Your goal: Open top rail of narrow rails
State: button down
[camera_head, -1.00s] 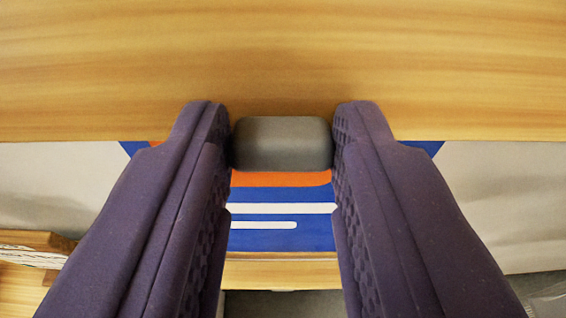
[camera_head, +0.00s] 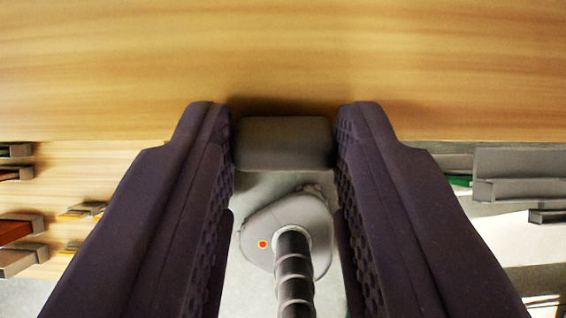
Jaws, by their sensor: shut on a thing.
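The grey block-shaped handle (camera_head: 284,145) sticks out from a light wood front (camera_head: 284,60), which fills the top of the view. I take this front to be that of the top rail. My gripper (camera_head: 284,130) has one dark purple finger on each side of the handle and is shut on it. The rest of the rail behind the front is hidden, so I cannot see how far it stands out.
Left of my fingers, wooden surfaces carry small grey and brown open holders (camera_head: 20,229). On the right are grey tray-like pieces (camera_head: 525,176). Pale floor (camera_head: 345,290) shows below, between the fingers.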

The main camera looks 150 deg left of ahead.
aim_at(285, 155)
jog(key=r+g+p, duration=0.1)
jog(key=p, duration=0.2)
jog(key=r+g+y+p, duration=0.1)
jog(key=r+p, duration=0.1)
jog(key=p, duration=0.1)
jog(key=shift+w+d, duration=0.15)
jog(key=shift+w, duration=0.05)
jog(key=p, duration=0.2)
jog(key=g+y+p, duration=0.1)
jog(key=p, duration=0.1)
jog(key=shift+w+d+r+g+p, duration=0.1)
jog(key=shift+w+r+g+p, duration=0.1)
jog(key=shift+g+p, duration=0.15)
jog(key=shift+p, duration=0.75)
jog(key=shift+w+g+y+p, duration=0.1)
jog(key=shift+g+y+p, duration=0.2)
jog(key=shift+g+p, duration=0.05)
jog(key=c, duration=0.8)
grip_release()
jog(key=shift+d, duration=0.1)
jog(key=shift+o, duration=0.2)
jog(key=shift+f, duration=0.1)
